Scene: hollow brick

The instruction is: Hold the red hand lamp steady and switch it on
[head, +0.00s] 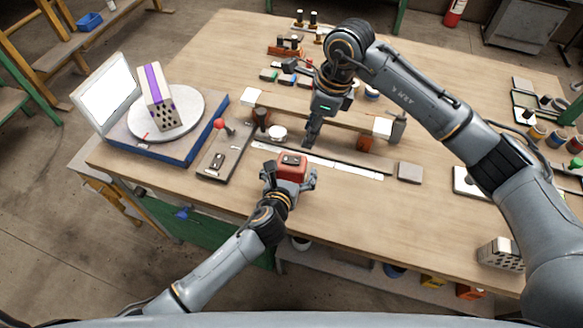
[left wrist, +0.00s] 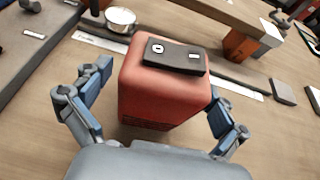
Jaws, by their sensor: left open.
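The red hand lamp (head: 291,170) is a boxy red body standing on the table near its front edge. A dark plate with two pale-marked controls lies on its top, clear in the left wrist view (left wrist: 174,56). My left gripper (head: 289,182) is open, with one finger on each side of the lamp; in the left wrist view a gap shows at the left finger, and the right finger is close to the red side. My right gripper (head: 311,138) points down above the table behind the lamp, its fingers together in a narrow shape, apart from the lamp.
A blue-based turntable (head: 196,148) carries a hollow brick (head: 157,98) at the left, beside a white panel (head: 106,92). A board with a red-knobbed lever (head: 219,124) stands left of the lamp. A raised wooden beam (head: 345,124) and a grey block (head: 410,172) lie behind and right.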

